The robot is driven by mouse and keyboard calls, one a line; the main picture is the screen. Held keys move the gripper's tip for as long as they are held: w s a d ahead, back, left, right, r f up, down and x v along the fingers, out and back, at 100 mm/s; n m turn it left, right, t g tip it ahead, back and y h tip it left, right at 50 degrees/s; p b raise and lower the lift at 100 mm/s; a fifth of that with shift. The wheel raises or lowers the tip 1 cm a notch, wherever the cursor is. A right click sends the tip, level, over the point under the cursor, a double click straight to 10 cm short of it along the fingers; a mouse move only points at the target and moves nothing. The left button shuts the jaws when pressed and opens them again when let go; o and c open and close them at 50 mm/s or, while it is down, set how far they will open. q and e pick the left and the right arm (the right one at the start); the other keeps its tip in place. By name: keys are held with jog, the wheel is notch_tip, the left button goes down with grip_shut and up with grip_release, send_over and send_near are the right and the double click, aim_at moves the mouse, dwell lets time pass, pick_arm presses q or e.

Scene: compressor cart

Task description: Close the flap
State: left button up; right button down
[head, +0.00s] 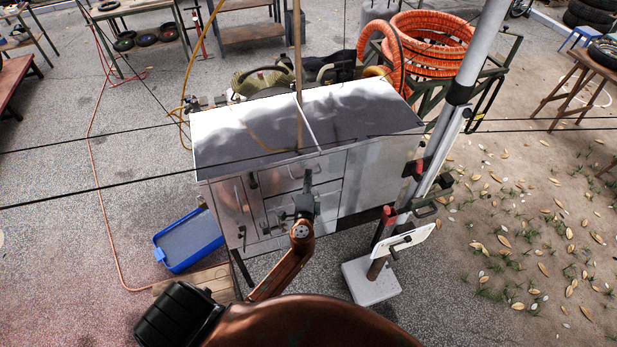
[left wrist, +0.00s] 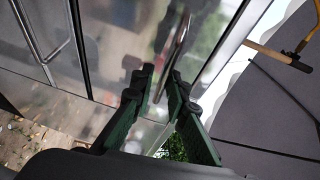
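The metal cart (head: 360,175) stands in front of me, with a grey top and several front panels. The flap (head: 275,182) seems to be the upper front panel under the top edge, with a bar handle; I cannot tell whether it is fully flush. In the left wrist view the flap's reflective face and its handle (left wrist: 180,42) show just beyond the fingertips. My left gripper (head: 305,192) is in front of the cart, close to the flap. My right gripper is not in view.
A blue tray (head: 188,241) lies on the ground at the left. A pole stand with a white base (head: 371,283) rises close to the cart's right side. Orange hose coils (head: 430,40) stand behind. A thin brown pole (head: 298,75) crosses the cart top.

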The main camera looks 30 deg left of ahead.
pick_arm(q)
jog(key=shift+w+a, duration=0.1)
jog(key=shift+w, duration=0.05)
jog(key=shift+c, duration=0.2)
jog(key=c, duration=0.3)
jog(key=shift+f, duration=0.1)
grip_shut()
jog(key=shift+f, duration=0.15)
jog(key=shift+w+a+b, duration=0.1)
jog(key=shift+a+b, duration=0.25)
jog(key=shift+a+r, duration=0.1)
jog(key=shift+r, duration=0.3)
